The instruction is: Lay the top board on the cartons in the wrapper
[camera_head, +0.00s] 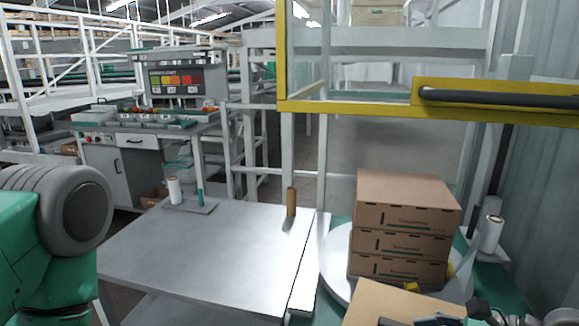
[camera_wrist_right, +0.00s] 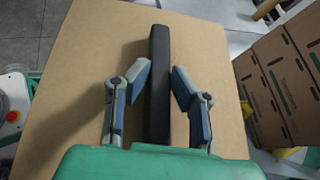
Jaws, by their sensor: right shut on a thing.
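The top board (camera_head: 385,300) is a flat tan sheet at the bottom of the head view, in front of the cartons. It fills much of the right wrist view (camera_wrist_right: 90,60), with a black bar handle (camera_wrist_right: 160,45) along its middle. My right gripper (camera_wrist_right: 160,82) is shut on this handle, one finger on each side. Three brown cartons (camera_head: 405,218) are stacked on the wrapper's round pale turntable (camera_head: 337,262). They also show at the right of the wrist view (camera_wrist_right: 280,85), beside the board and apart from it. My left gripper is out of view.
A yellow-framed guard (camera_head: 350,108) with a dark handle bar hangs above the cartons. A film roll (camera_head: 491,234) stands right of them. A mostly bare metal table (camera_head: 215,250) lies to the left, with a small roll (camera_head: 175,190) at its back. A control bench stands behind.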

